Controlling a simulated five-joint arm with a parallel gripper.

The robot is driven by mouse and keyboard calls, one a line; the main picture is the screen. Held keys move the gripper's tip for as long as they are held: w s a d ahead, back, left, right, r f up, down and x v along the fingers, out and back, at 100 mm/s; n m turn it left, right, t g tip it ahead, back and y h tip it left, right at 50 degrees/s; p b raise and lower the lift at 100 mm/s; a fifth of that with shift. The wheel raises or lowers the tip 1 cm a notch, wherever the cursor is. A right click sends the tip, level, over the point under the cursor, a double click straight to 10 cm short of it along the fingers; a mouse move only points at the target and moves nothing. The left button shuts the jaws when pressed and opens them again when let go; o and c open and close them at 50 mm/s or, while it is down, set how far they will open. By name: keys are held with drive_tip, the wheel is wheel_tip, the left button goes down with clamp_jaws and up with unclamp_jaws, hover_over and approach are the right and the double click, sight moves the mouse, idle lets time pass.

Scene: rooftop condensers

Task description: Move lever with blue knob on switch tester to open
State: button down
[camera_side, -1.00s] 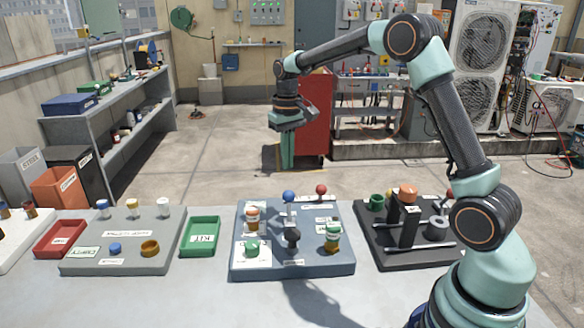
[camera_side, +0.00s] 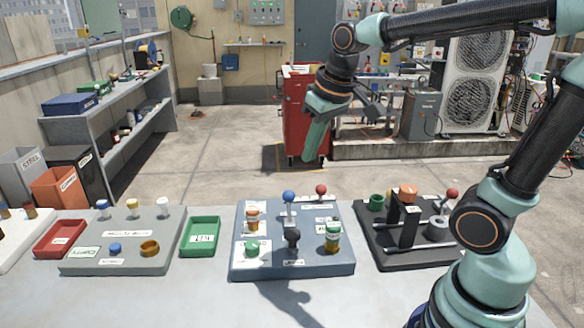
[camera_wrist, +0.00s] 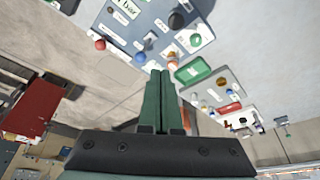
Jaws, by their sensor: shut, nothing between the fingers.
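The switch tester (camera_side: 262,212) is a blue-grey board on the table, in the middle of the side view. Its lever with the blue knob (camera_side: 288,196) stands near the back edge, left of a red-knobbed lever (camera_side: 321,190). A black-knobbed lever (camera_side: 292,238) stands in front. My gripper (camera_side: 310,157) is shut and empty, above and behind the board, pointing down and slightly left. In the wrist view the green fingers (camera_wrist: 161,75) lie together, and the blue knob (camera_wrist: 139,57) appears just left of their tips, apart from them.
A green tray (camera_side: 200,250) and grey board (camera_side: 160,240) are to the left. A black fixture (camera_side: 385,262) with an orange-topped post is to the right. The front table strip is clear.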

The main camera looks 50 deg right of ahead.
drive_tip(key=s+a+f+n+t, duration=0.1)
drive_tip(key=s+a, duration=0.1)
drive_tip(key=s, duration=0.4)
drive_tip(key=shift+f+t, duration=0.3)
drive_tip(key=shift+t, duration=0.1)
drive_tip(key=shift+a, duration=0.1)
drive_tip(key=w+d+m+g, duration=0.2)
drive_tip(key=w+d, duration=0.2)
drive_tip(key=w, duration=0.4)
drive_tip(key=w+d+m+g, duration=0.2)
drive_tip(key=w+d+m, duration=0.15)
drive_tip(key=w, duration=0.55)
drive_tip(key=w+d+f+m+g, duration=0.1)
drive_tip(key=w+d+f, duration=0.4)
drive_tip(key=f, duration=0.1)
drive_tip(key=shift+f, duration=0.3)
drive_tip(key=shift+m, duration=0.25)
